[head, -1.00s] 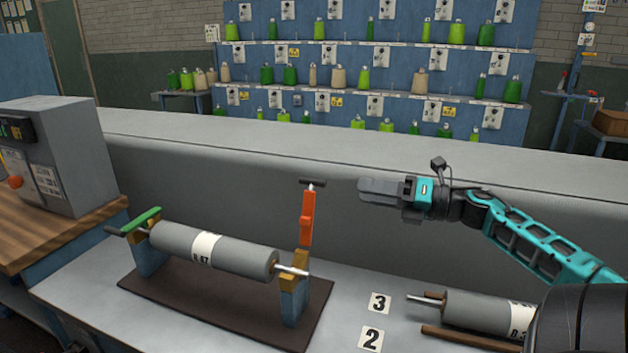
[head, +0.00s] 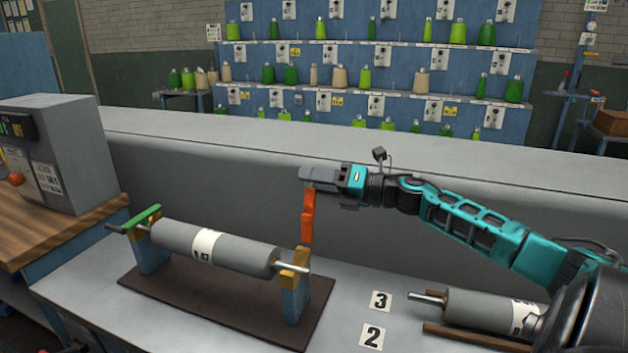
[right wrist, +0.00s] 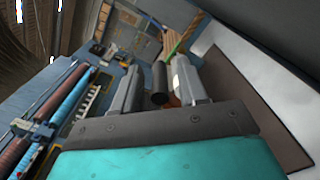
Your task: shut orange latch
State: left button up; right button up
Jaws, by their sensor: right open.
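The orange latch (head: 307,222) stands upright on the yellow-topped right post (head: 294,290) of the roller stand, raised off the roller's shaft. My right gripper (head: 306,174) is at the top of the latch and covers its dark crossbar in the head view. In the right wrist view my right gripper (right wrist: 160,88) is open, with the dark bar (right wrist: 160,82) between its fingers. A sliver of orange shows just behind the bar. I cannot tell whether the fingers touch it. My left gripper is not in view.
A grey roller (head: 212,248) lies across the stand, with a green latch (head: 141,219) lying flat at its left end. A second roller (head: 478,309) lies at the right, beside number cards (head: 380,301). A grey control box (head: 60,150) stands at the left.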

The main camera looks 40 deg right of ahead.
jog(key=shift+w+a, duration=0.1)
jog(key=shift+w, duration=0.05)
grip_shut()
dwell(0.4)
